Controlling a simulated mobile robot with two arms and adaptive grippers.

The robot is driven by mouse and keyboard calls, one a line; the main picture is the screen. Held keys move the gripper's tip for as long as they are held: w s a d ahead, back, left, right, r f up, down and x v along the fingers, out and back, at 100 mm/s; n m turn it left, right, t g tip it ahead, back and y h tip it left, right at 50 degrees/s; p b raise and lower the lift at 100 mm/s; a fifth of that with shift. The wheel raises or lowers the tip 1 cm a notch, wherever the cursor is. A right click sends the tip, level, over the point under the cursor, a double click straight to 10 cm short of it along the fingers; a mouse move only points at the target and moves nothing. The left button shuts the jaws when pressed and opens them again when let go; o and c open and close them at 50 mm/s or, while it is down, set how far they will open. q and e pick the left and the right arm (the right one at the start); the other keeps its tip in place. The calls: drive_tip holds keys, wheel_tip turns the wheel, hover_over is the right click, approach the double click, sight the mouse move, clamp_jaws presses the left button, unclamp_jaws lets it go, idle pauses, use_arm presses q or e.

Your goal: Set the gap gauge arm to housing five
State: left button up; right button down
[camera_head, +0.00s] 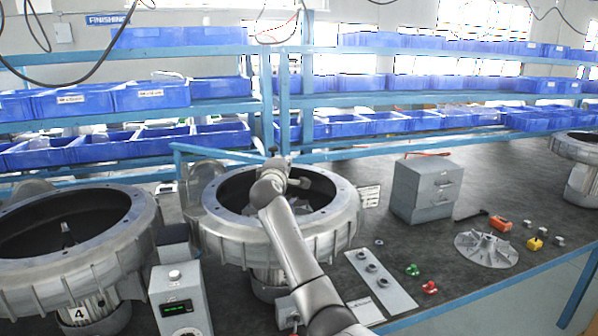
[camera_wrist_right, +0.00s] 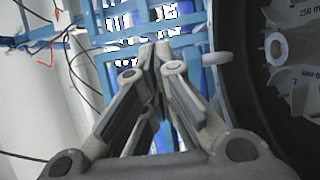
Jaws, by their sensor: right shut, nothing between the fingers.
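The middle round metal housing (camera_head: 228,232) stands on the bench with a dark open bore; no number on it is readable. The left housing (camera_head: 30,275) carries a plate reading 4. My right arm reaches across the middle housing, and its gripper (camera_head: 283,163) is near the far rim. In the wrist view the right gripper (camera_wrist_right: 155,58) has its fingers together and empty. A pale rounded piece (camera_wrist_right: 216,58) lies just right of the fingertips, beside the dark bore; I cannot tell whether it is the gap gauge arm. My left gripper is not in view.
A box with a green display (camera_head: 178,305) stands between the housings. To the right are a grey drawer cabinet (camera_head: 425,190), a plate with round fittings (camera_head: 380,283), a finned disc (camera_head: 486,249) and small coloured parts. Blue rails and bin shelves line the back.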

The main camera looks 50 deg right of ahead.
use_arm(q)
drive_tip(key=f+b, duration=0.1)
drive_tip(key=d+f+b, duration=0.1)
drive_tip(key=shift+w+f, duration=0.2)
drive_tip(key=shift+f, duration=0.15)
use_arm(e)
drive_tip(key=s+a, duration=0.1)
drive_tip(key=s, duration=0.6)
drive_tip(key=shift+a+r, duration=0.2)
drive_tip(key=shift+r, duration=0.05)
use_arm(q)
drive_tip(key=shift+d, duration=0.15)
use_arm(e)
drive_tip(key=shift+a, duration=0.1)
